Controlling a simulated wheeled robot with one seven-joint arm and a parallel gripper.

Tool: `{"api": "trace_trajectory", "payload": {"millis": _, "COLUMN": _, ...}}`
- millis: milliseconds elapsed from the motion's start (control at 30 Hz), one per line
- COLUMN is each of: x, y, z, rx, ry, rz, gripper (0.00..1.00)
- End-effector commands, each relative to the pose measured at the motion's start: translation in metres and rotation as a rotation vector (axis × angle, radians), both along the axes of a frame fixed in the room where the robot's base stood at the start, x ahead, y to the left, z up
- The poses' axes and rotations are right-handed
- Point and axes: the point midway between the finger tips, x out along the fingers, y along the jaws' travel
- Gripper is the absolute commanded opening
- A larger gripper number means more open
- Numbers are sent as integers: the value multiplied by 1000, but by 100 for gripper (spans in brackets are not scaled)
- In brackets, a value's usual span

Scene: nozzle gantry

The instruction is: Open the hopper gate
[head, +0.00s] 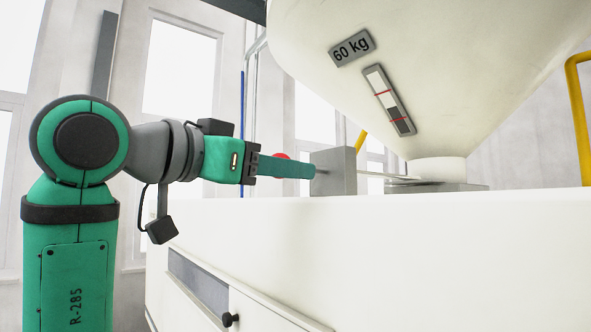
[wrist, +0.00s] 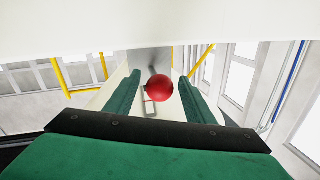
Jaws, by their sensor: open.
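The cream hopper (head: 440,70) narrows to a short outlet (head: 437,169) above a flat grey plate (head: 435,187). A thin slide (head: 395,176) runs from the outlet to an upright grey block (head: 336,171). A red ball knob (head: 282,156) shows just above my gripper (head: 311,171), mostly hidden behind its near finger. In the wrist view the red knob (wrist: 160,88) appears between the two green fingers of my gripper (wrist: 158,79), with gaps on both sides. The fingers are open, around the knob and not closed on it.
A white cabinet (head: 400,240) stands under the hopper, with a dark drawer handle knob (head: 230,319) low on its front. The hopper carries a "60 kg" label (head: 352,47) and a sight gauge (head: 389,100). A yellow rail (head: 578,115) stands at the right.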

Motion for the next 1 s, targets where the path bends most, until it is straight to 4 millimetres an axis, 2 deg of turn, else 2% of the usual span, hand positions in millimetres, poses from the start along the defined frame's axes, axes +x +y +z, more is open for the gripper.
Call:
{"api": "trace_trajectory", "payload": {"millis": 233, "x": 22, "y": -20, "z": 0, "rx": -1, "ry": 0, "rz": 0, "gripper": 49}}
{"api": "trace_trajectory", "payload": {"millis": 633, "x": 27, "y": -24, "z": 0, "rx": -1, "ry": -1, "rz": 2, "gripper": 49}}
{"api": "trace_trajectory", "payload": {"millis": 667, "x": 27, "y": -24, "z": 0, "rx": -1, "ry": -1, "rz": 2, "gripper": 44}}
{"api": "trace_trajectory", "payload": {"millis": 833, "x": 27, "y": -24, "z": 0, "rx": -1, "ry": -1, "rz": 2, "gripper": 4}}
{"api": "trace_trajectory", "payload": {"millis": 867, "x": 27, "y": -24, "z": 0, "rx": -1, "ry": -1, "rz": 2, "gripper": 0}}
{"api": "trace_trajectory", "payload": {"millis": 1000, "x": 26, "y": -24, "z": 0, "rx": -2, "ry": -1, "rz": 0, "gripper": 0}}
